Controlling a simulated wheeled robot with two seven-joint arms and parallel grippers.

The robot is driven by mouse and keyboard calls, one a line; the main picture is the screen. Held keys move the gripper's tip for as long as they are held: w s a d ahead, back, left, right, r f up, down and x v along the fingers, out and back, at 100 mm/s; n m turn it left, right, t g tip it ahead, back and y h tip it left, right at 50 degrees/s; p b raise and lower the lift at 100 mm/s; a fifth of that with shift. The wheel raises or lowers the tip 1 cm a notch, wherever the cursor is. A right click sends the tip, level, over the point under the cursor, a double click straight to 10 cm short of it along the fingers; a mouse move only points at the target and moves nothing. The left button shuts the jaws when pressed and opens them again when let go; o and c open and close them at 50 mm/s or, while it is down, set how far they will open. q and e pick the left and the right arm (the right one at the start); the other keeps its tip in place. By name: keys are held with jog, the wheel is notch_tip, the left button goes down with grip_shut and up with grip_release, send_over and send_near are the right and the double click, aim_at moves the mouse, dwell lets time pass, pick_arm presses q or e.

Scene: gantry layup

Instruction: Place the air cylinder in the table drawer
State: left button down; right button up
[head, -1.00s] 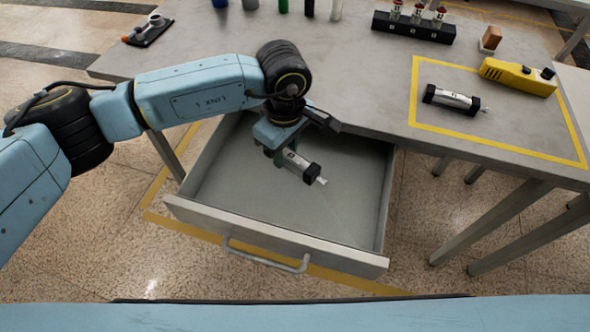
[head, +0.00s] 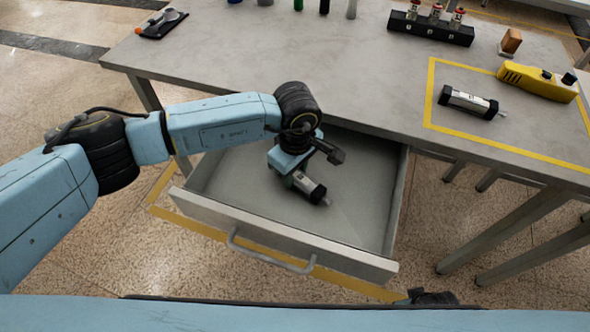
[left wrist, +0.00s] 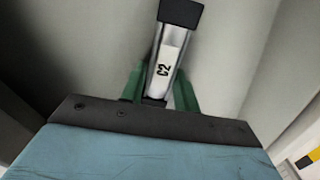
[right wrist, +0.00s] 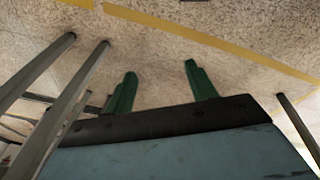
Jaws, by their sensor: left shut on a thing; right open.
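The air cylinder (head: 306,186), silver with black end caps, is inside the open table drawer (head: 290,238). In the left wrist view the cylinder (left wrist: 166,62) shows a "C2" label and sits between green fingers. My left gripper (left wrist: 160,88) is shut on it, low over the drawer floor; I cannot tell whether the cylinder touches the floor. In the head view my left gripper (head: 290,174) is mostly hidden by its own wrist. A second, similar cylinder (head: 468,102) lies on the table inside the yellow outline. My right gripper (right wrist: 156,85) is open and empty above the floor.
The grey table (head: 370,75) stands behind the drawer. On it are a yellow tool (head: 538,82), a black block with several red-topped fittings (head: 430,27), a small brown block (head: 511,41) and a dark holder (head: 161,24). The drawer's right part is clear.

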aim_at(296, 173)
pick_arm(q)
jog(key=shift+f, duration=0.1)
jog(key=c, duration=1)
grip_release()
jog(key=shift+c, duration=0.2)
pick_arm(e)
jog(key=shift+w+a+r, duration=0.1)
jog(key=shift+a+r, duration=0.05)
jog(key=shift+r, duration=0.05)
pick_arm(q)
notch_tip(296, 173, up, 12)
jog(key=p, duration=0.2)
jog(key=shift+r, duration=0.2)
pick_arm(e)
jog(key=s+d+f, duration=0.1)
jog(key=s+f, duration=0.4)
jog(key=shift+f, duration=0.2)
jog(key=shift+d, duration=0.1)
